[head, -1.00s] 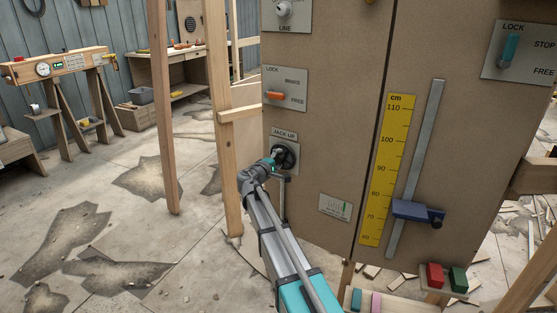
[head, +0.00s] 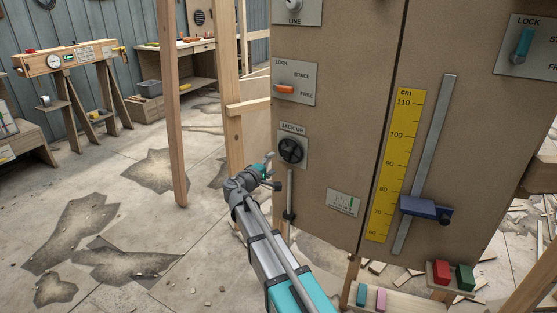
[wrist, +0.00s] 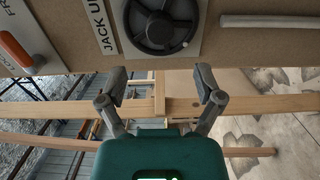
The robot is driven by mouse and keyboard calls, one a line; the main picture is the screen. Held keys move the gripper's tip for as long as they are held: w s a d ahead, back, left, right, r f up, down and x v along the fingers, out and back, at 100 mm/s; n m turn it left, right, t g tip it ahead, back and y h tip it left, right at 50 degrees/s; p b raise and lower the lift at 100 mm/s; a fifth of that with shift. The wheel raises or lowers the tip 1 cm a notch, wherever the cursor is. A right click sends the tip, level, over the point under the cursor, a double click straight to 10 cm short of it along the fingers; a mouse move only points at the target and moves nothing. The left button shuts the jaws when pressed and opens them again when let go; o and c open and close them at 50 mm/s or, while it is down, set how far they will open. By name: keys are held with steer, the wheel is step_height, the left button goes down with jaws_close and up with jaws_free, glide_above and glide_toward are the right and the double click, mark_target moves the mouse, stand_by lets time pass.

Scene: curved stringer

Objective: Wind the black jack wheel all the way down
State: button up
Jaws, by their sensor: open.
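The black jack wheel (head: 291,151) sits on a grey plate marked JACK UP on the brown panel. It also shows at the top of the wrist view (wrist: 160,22), with a small light knob near its rim. My gripper (head: 268,170) is below and left of the wheel in the head view, apart from it. In the wrist view my gripper (wrist: 160,88) has its two fingers spread wide, with nothing between them. Below the wheel a thin grey rod with a dark slider (head: 289,214) runs down the panel.
An orange lever (head: 285,90) marked BRACE and FREE is above the wheel. A wooden post (head: 229,130) stands just left of the panel. A yellow cm scale (head: 395,165) with a blue slider (head: 425,208) is to the right. Open floor lies at left.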

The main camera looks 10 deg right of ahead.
steer(key=shift+v, duration=1.15)
steer(key=s+d+f+m+g+y, duration=0.4)
steer(key=s+d+f+m+g, duration=0.3)
steer(key=s+d+f, duration=0.6)
steer(key=s+a+f+m+g+y, duration=0.1)
steer(key=s+f+g+y, duration=0.15)
steer(key=s, duration=0.35)
steer(key=s+a+f+m+g+y+p, duration=0.1)
steer(key=s+g+y, duration=0.15)
steer(key=s, duration=0.25)
steer(key=s+a+f+g+y, duration=0.1)
steer(key=s+a+y, duration=0.15)
steer(key=s, duration=0.35)
step_height(320, 180, up, 25)
steer(key=p, duration=2.5)
steer(key=shift+w+d+y, duration=0.3)
steer(key=shift+d+y, duration=0.05)
steer(key=shift+d, duration=0.05)
steer(key=shift+f, duration=0.1)
